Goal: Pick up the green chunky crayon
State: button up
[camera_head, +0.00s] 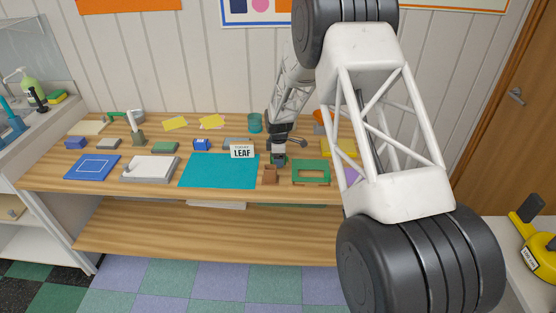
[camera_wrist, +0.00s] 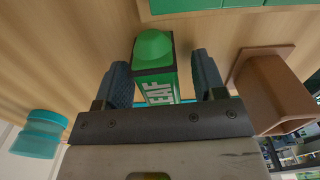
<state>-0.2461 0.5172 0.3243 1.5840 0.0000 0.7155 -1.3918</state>
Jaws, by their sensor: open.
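The green chunky crayon (camera_wrist: 154,50) is in the wrist view, with a rounded green tip, a dark band and white "LEAF" lettering on its side. My gripper (camera_wrist: 165,75) is open, with one dark finger on each side of the crayon. A small gap shows between the crayon and the right finger; on the left I cannot tell if they touch. The crayon's lower part is hidden behind the gripper's dark bar. In the head view my gripper (camera_head: 278,155) is low over the bench and mostly hides the crayon.
A brown open holder (camera_wrist: 272,90) stands close beside my right finger. A green frame (camera_head: 311,184) and a teal mat (camera_head: 215,172) lie nearby on the wooden bench (camera_head: 150,198). A "LEAF" card (camera_head: 242,151) stands left of my gripper, and a teal cup (camera_head: 255,122) stands behind.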

jog(key=shift+f, duration=0.15)
dwell(0.4)
jog(key=c, duration=1)
jog(key=shift+r, duration=5)
jog(key=shift+o, duration=1)
jog(key=shift+c, duration=0.6)
